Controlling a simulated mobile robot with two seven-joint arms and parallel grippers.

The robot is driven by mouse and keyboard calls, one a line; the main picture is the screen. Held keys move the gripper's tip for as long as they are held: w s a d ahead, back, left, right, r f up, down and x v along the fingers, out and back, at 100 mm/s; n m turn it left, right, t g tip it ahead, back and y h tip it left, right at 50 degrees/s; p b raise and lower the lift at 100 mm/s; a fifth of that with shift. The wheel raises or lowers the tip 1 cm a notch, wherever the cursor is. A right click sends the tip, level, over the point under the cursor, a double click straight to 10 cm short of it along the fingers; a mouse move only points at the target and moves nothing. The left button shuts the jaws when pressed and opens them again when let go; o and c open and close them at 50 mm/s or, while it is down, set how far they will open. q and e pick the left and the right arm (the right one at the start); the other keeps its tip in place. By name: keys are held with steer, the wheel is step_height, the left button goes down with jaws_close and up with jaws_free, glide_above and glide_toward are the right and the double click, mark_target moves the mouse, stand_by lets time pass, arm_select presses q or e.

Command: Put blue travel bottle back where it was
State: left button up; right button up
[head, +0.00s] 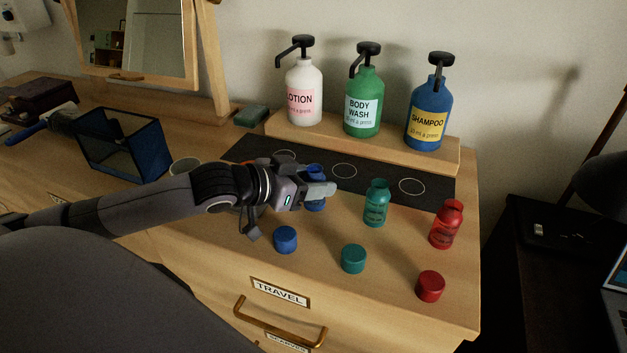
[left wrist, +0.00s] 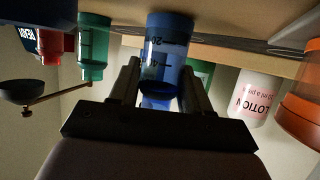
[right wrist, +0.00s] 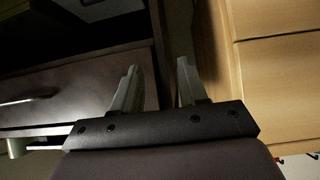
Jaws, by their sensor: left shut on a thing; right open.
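The blue travel bottle (head: 314,204) is between the fingers of my left gripper (head: 318,190), which is shut on it. In the head view the gripper covers most of the bottle. The left wrist view shows the blue bottle (left wrist: 166,60) with scale marks between the two fingers. It is near the front edge of the dark mat (head: 385,186); I cannot tell whether it touches the dresser top. A blue cap (head: 285,239) lies in front of it. My right gripper (right wrist: 157,85) is open and empty, low beside the wooden drawers, in the right wrist view.
A teal bottle (head: 376,204) and a red bottle (head: 446,226) stand to the right, with a teal cap (head: 353,259) and a red cap (head: 430,286) in front. Lotion (head: 304,95), body wash (head: 363,103) and shampoo (head: 428,118) pump bottles stand on a raised shelf behind.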

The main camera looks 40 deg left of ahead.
arm_select(q)
steer(key=shift+f, duration=0.1)
steer(key=o, duration=1.1)
steer(key=shift+o, duration=0.2)
